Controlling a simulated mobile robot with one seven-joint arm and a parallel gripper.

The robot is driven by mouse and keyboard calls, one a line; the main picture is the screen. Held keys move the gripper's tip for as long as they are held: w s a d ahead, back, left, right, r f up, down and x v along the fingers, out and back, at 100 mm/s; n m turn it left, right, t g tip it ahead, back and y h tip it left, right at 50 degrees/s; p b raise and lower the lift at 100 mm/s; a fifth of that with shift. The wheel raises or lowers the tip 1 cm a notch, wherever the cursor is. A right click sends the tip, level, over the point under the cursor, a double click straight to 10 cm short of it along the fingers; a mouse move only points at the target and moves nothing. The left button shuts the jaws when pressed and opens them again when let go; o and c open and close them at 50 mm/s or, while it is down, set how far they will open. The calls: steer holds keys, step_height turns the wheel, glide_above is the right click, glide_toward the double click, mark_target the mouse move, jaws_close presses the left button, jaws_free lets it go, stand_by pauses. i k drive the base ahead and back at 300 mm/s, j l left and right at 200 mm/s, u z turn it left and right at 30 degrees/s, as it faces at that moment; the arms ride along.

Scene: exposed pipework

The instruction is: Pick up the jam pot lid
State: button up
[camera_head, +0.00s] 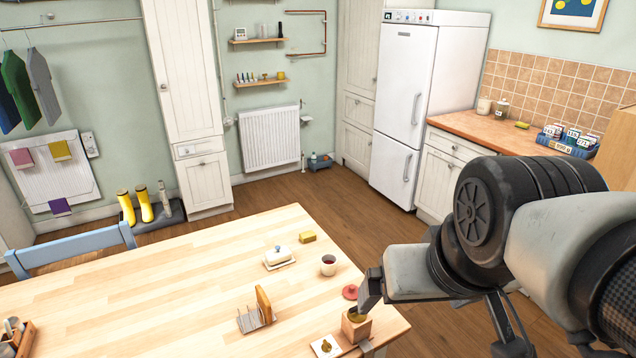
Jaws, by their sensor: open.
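A small round red piece with a raised middle (350,292), which looks like the jam pot lid, lies on the wooden table (190,275) near its right edge. My gripper (366,302) is open over that edge, its dark visible finger just right of the red piece. I cannot tell whether they touch. A small wooden block with a gold-coloured top (355,330) stands just below the fingertip. The other finger is not clearly seen. No separate jam pot can be made out.
A mug of dark drink (328,265), a lidded white butter dish (279,256), a yellow block (307,237) and a toast rack with toast (258,310) stand nearby. A white square with a small gold object (325,346) lies at the front. The table's left middle is clear.

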mark_target(350, 292)
steer(key=i+l+u, duration=0.2)
steer(key=u, duration=0.2)
steer(key=i+l+u, duration=0.1)
steer(key=l+u, duration=0.35)
steer(key=j, duration=0.1)
